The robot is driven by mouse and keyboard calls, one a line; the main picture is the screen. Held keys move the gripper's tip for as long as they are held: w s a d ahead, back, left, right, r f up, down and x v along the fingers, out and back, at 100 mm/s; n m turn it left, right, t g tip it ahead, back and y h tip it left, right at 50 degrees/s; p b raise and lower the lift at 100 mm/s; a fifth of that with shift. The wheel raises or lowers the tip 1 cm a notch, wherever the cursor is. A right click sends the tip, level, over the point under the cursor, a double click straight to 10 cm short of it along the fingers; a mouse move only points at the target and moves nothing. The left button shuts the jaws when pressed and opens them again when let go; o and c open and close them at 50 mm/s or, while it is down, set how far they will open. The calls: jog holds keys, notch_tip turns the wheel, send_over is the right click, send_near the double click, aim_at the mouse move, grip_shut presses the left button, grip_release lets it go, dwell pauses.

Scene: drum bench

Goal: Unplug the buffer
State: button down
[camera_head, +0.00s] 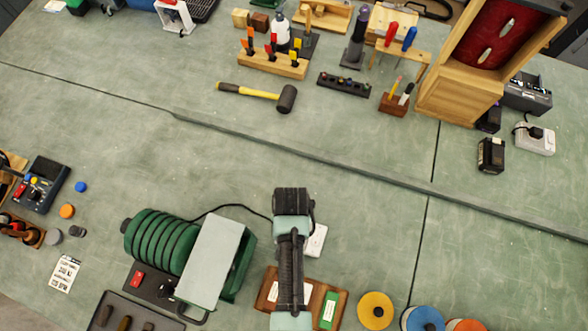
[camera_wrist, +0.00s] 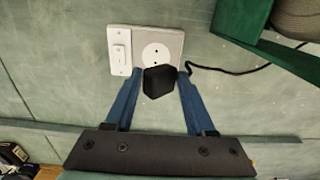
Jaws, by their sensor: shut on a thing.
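The buffer (camera_head: 157,240) is a green ribbed machine with a grey panel, at the lower left in the head view. Its black cord (camera_head: 235,207) runs right and goes out of sight under my arm. In the wrist view my gripper (camera_wrist: 159,74) has its blue fingers shut on a black plug (camera_wrist: 158,82). The round socket (camera_wrist: 156,54) of the wall-type outlet shows with two bare holes, and the plug appears clear of it, nearer the camera. The cord (camera_wrist: 225,71) passes behind the right finger. In the head view my arm hides the gripper and plug.
A white switch plate (camera_wrist: 120,50) sits beside the socket. In the head view, a wooden tray (camera_head: 272,287) lies below my arm, with coloured rolls (camera_head: 375,310) to its right. The middle of the bench is clear.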

jog(key=shift+c, duration=0.8)
grip_release()
notch_tip(320, 180, up, 13)
jog(key=b, duration=0.2)
jog(key=w+r+n+t+b, duration=0.2)
jog(key=w+r+t+b, duration=0.4)
jog(key=w+r+t, duration=1.15)
notch_tip(320, 180, up, 23)
jog(key=w+t+b, duration=0.2)
jog(key=t+b, duration=0.1)
jog(key=s+r+n+t+b, duration=0.1)
jog(key=s+r+t+b, duration=0.1)
jog(key=s+r+t, duration=0.5)
jog(key=s+r, duration=0.3)
jog(key=r, duration=0.4)
jog(key=shift+d+r+n, duration=0.15)
jog(key=shift+d+n, duration=0.15)
